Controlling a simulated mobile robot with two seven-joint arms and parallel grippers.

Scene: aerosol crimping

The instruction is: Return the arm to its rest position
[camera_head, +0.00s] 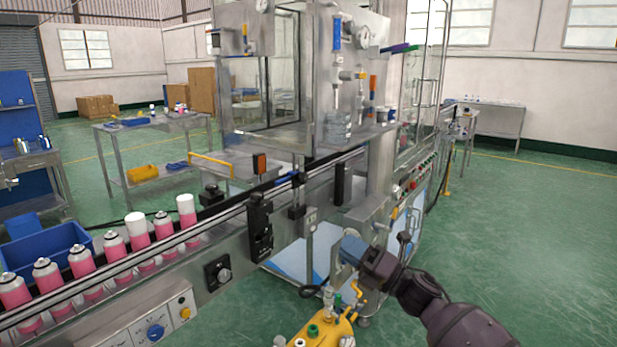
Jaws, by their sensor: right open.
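My right arm comes in from the lower right, and my right gripper (343,262) is at its end. It is open, with nothing seen between its fingers. It is in front of the steel crimping machine (382,185), above the yellow unit (325,330) on the floor. Whether it touches the machine's front parts cannot be told. My left gripper is not in view.
Several pink and white cans (112,252) stand in a row on the conveyor (140,290) at left, two with white caps. A blue bin (45,250) is behind them. A steel table (150,128) stands further back. The green floor (545,230) at right is clear.

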